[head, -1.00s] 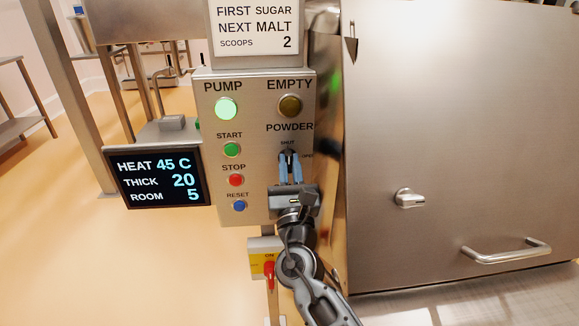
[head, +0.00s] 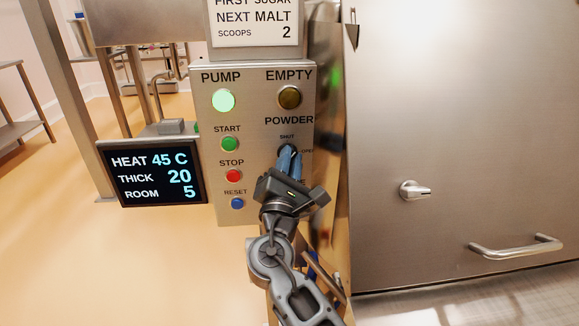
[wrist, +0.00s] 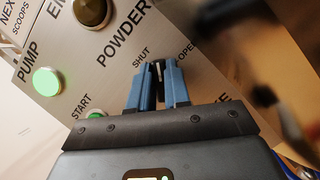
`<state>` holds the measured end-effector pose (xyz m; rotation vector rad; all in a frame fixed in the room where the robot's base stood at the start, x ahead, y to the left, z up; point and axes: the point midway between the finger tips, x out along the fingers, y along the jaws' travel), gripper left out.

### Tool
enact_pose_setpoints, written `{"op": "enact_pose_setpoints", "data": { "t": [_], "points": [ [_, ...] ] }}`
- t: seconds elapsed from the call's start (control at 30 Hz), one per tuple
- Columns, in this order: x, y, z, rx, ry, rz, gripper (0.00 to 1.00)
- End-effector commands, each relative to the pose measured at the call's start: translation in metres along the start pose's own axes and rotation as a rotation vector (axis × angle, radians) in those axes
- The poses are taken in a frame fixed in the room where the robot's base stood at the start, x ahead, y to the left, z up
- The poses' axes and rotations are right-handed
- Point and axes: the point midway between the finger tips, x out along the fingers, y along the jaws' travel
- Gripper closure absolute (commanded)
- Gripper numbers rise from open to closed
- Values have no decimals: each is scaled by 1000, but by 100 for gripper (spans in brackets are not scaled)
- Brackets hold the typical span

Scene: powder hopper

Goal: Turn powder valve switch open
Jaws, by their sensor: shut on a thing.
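The black powder valve switch (head: 288,150) sits on the steel control panel under the POWDER label, with SHUT marked above it and OPEN to its right. My gripper (head: 289,157) is at the panel, its blue fingers shut on the switch and hiding most of it. In the head view the gripper is tilted clockwise. In the wrist view my gripper (wrist: 157,85) has the dark switch (wrist: 157,72) between its fingertips. There the fingers point between the SHUT and OPEN labels. The exact switch angle is hard to tell.
Left of my gripper are the green START (head: 229,144), red STOP (head: 233,176) and blue RESET (head: 237,203) buttons. The PUMP lamp (head: 224,100) is lit green; the EMPTY lamp (head: 289,97) looks dark. A large steel cabinet (head: 450,120) stands close on the right.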

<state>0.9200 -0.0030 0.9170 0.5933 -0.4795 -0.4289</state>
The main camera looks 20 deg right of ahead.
Motion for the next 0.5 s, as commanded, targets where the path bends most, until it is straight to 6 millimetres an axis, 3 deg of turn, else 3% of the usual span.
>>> {"op": "enact_pose_setpoints", "data": {
  "t": [0.5],
  "points": [
    [-1,-1,-1,452,0,-188,100]
  ]
}}
